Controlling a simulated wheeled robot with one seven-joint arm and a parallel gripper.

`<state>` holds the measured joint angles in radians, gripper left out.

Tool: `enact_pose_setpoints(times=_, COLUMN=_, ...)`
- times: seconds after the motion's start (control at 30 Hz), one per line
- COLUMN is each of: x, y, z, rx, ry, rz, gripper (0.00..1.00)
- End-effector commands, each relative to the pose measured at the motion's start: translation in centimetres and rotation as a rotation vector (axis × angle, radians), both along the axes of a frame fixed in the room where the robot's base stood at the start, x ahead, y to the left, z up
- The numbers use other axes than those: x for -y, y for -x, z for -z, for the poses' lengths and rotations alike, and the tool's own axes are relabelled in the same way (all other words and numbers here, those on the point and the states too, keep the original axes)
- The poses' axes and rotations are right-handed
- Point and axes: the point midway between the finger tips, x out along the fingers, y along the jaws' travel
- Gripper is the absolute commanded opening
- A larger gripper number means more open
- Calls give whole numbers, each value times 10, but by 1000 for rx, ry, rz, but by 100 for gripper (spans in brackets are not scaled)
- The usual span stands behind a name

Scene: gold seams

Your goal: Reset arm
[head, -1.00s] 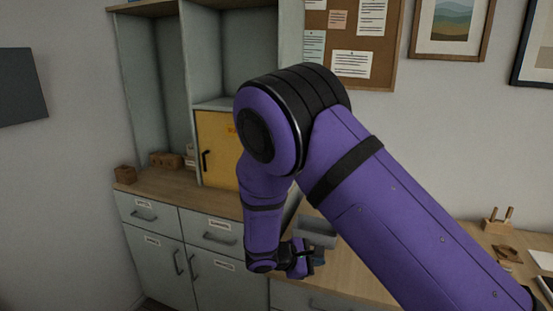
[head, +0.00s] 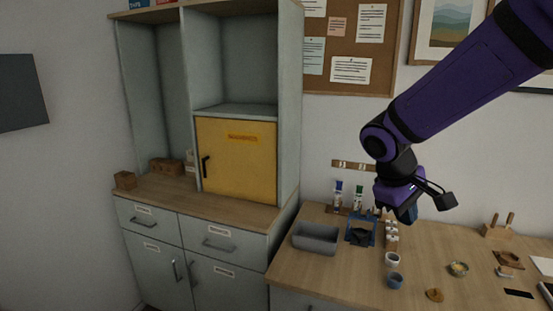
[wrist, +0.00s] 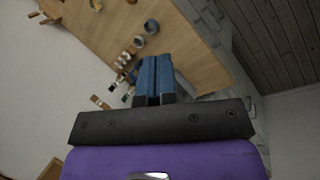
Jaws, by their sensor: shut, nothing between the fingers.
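My purple arm (head: 470,75) reaches in from the upper right in the head view. My gripper hangs above the wooden table, over the area of the small bottles and cups. In the wrist view my gripper (wrist: 154,62) shows two blue fingers pressed together with nothing between them. In the head view its fingertips are mostly hidden behind the wrist.
A grey bin (head: 316,238), a blue stand (head: 360,231), a white cup (head: 392,259) and a blue cup (head: 394,281) stand on the table (head: 340,275). A cabinet with a yellow door (head: 240,160) is at left. A corkboard (head: 350,75) hangs behind.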

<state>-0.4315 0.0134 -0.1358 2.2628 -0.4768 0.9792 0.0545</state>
Motion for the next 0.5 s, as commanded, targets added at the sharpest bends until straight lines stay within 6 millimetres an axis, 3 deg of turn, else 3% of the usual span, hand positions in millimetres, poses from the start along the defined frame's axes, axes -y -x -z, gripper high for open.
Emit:
enact_pose_setpoints(times=0.2, x=24, y=43, z=-39, rx=103, ry=-145, rz=124, gripper=0)
enact_pose_setpoints(times=0.5, x=42, y=105, z=-76, rx=255, ry=-322, rz=269, gripper=0)
